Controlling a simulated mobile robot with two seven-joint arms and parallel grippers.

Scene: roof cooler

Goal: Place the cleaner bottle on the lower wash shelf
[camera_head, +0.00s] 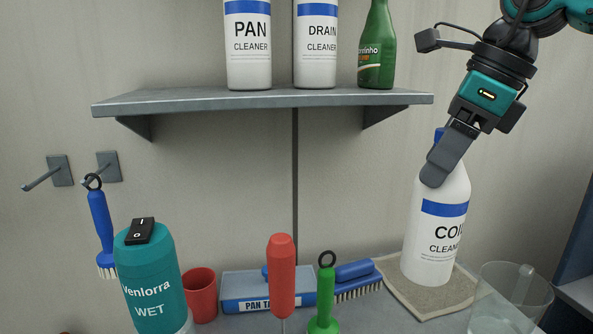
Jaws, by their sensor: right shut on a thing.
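My right gripper (437,176) reaches down from the upper right and is shut on the neck of a white cleaner bottle (436,235). The bottle has a blue cap and a blue-banded label, partly readable as "CO… CLEANER". It is nearly upright, its base at a beige mat (402,294); I cannot tell whether it touches the mat. A grey wall shelf (200,101) spans the upper left and middle, left of the gripper. It is the only wall shelf in view. My left gripper is not in view.
On the shelf stand a pan cleaner bottle (248,48), a drain cleaner bottle (315,48) and a green bottle (377,52). Its left part is bare. Below are a teal canister (150,275), red cup (200,295), blue box (240,285), brushes and a clear jug (508,300).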

